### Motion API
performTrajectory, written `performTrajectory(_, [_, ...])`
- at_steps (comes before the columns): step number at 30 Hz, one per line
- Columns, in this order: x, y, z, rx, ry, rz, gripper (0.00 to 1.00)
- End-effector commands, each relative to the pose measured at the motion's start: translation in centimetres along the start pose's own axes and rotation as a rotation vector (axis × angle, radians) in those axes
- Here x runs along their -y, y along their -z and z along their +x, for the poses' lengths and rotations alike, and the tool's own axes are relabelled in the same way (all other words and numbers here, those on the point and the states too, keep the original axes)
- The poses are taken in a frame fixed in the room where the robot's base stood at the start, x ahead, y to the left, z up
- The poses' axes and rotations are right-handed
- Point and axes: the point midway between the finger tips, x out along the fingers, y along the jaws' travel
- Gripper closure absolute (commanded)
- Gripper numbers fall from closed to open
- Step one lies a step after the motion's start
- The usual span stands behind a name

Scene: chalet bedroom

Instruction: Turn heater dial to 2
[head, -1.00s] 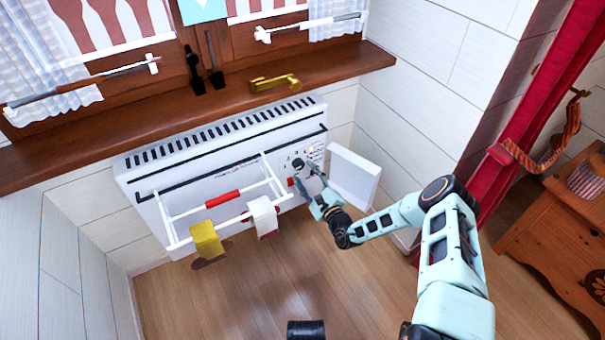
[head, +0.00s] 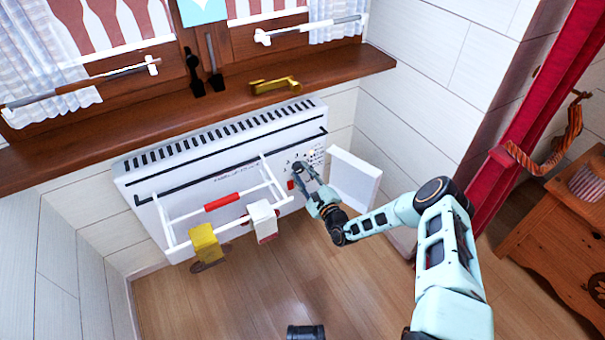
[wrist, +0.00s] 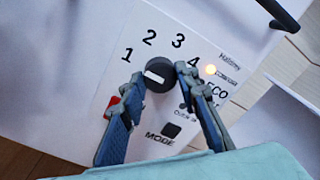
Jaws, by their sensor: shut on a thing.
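The heater (head: 222,170) is a white wall panel under the window sill, with its control area at the right end. The heater dial (wrist: 158,75) is a round black knob with a white mark. Numbers 1, 2, 3 and 4 are printed around its upper side, with ECO at the right. The mark sits on the left part of the knob's face; which number it points at is hard to tell. My gripper (wrist: 160,74) is shut on the dial, one blue-grey finger on each side. In the head view, my gripper (head: 302,170) reaches the heater's panel.
An open white flap (head: 354,179) stands right of the controls, close to my gripper. A white rack (head: 170,221) with a yellow cloth (head: 206,243) and a white cloth (head: 262,221) juts out at the left. A red button and a MODE button (wrist: 171,130) lie near the dial.

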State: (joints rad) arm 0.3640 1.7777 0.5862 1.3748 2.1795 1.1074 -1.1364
Motion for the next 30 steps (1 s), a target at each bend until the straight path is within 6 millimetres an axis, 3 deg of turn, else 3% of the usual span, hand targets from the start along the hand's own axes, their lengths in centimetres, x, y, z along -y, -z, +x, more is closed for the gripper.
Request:
performTrajectory(11, [0.02,0.07,-0.1,-0.005,-0.003,0.119,0.95])
performTrajectory(30, [0.11,0.1,-0.09,-0.017,-0.014,0.622,0.95])
